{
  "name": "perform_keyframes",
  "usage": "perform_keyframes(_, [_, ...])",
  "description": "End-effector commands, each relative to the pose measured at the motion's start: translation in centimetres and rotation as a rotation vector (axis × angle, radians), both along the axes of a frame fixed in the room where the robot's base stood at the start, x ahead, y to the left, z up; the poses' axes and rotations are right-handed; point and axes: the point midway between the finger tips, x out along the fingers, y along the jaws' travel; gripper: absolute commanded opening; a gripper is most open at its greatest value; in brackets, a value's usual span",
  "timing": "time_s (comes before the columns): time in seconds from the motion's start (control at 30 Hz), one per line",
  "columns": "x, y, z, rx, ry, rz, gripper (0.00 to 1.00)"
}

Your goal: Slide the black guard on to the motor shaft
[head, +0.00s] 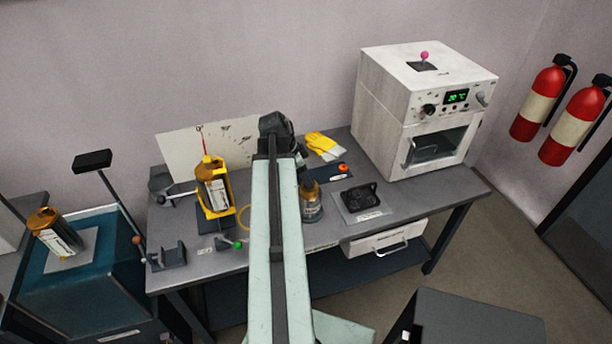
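A black, cage-like part (360,196), which looks like the black guard, rests on a grey plate with a label on the right half of the bench. A copper-coloured cylinder (213,184) with a white label stands in a yellow holder left of my arm, with a thin red rod rising from its top. A smaller copper-topped body on a grey base (312,204) stands just right of my arm. I cannot tell which one bears the motor shaft. My gripper (302,157) is at the dark far end of my arm, mostly hidden, above the bench and apart from the black part.
A white oven (423,110) stands at the bench's right end. Yellow gloves (323,144) lie near the back. A grey clamp-like bracket (166,256) sits at the front left. Another copper cylinder (54,232) is on the teal cabinet (75,285). A drawer (388,240) hangs below the bench.

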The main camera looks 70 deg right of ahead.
Motion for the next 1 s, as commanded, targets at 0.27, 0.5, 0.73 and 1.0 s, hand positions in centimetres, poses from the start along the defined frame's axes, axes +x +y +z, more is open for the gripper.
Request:
perform_keyframes(0.27, [1.4, 1.2, 5.5, 0.0, 0.0, 0.001, 0.57])
perform_keyframes(0.5, [2.1, 1.7, 6.4, 0.0, 0.0, 0.001, 0.57])
perform_keyframes(0.73, [2.0, 1.6, 6.2, 0.0, 0.0, 0.0, 0.57])
perform_keyframes(1.0, [2.0, 1.6, 6.3, 0.0, 0.0, -0.001, 0.57])
